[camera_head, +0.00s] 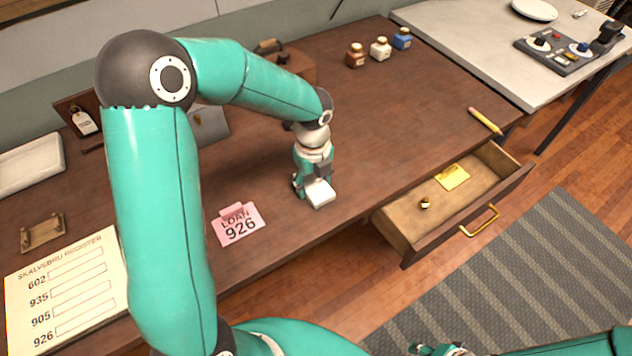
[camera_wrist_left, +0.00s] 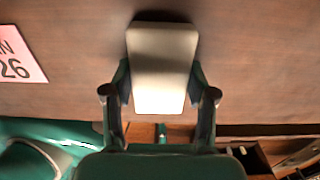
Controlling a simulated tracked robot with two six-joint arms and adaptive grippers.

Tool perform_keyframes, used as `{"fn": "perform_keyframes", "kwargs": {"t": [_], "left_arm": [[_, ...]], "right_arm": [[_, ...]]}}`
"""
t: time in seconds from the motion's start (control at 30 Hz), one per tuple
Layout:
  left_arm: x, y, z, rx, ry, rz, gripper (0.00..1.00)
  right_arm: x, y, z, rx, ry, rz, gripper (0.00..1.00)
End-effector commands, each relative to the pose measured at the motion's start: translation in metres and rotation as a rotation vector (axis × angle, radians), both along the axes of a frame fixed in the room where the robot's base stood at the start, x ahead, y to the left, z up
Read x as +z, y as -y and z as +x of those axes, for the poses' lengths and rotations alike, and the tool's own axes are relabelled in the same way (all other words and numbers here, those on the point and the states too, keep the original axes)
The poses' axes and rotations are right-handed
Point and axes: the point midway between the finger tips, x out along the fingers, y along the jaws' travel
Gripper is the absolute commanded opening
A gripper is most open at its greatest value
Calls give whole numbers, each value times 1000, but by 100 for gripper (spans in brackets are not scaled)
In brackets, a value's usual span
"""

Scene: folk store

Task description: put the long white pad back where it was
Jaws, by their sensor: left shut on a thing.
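The long white pad (camera_head: 320,194) is at the front edge of the brown desk, held in my left gripper (camera_head: 311,182). In the left wrist view the pad (camera_wrist_left: 162,65) lies lengthwise between the two fingers, which press on its long sides. A dark shadow shows at its far end; I cannot tell whether it touches the desk. My right gripper (camera_head: 440,349) shows only in part at the bottom edge, and its fingers cannot be made out.
A pink LOAN 926 card (camera_head: 238,225) lies left of the pad. An open drawer (camera_head: 400,222) juts out at right, holding a yellow note (camera_head: 452,177) and a small knob-like thing (camera_head: 425,204). A register sheet (camera_head: 68,290), a pale slab (camera_head: 30,166), ink bottles (camera_head: 380,48) and a pencil (camera_head: 486,121) lie around.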

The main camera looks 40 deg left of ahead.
Motion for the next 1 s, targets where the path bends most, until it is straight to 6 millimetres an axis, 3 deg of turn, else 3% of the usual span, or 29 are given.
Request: {"fn": "perform_keyframes", "kwargs": {"t": [0.07,0.1,0.2,0.67,1.0], "left_arm": [[-3,0,0,0,0,0,24],[-2,0,0,0,0,0,63],[-2,0,0,-1,0,0,80],[6,0,1,-1,3,1,82],[65,0,2,-1,7,0,82]], "right_arm": [[-3,0,0,0,0,0,40],[-1,0,0,0,0,0,40],[-1,0,0,0,0,0,40],[0,0,0,0,0,0,40],[0,0,0,0,0,0,40]]}}
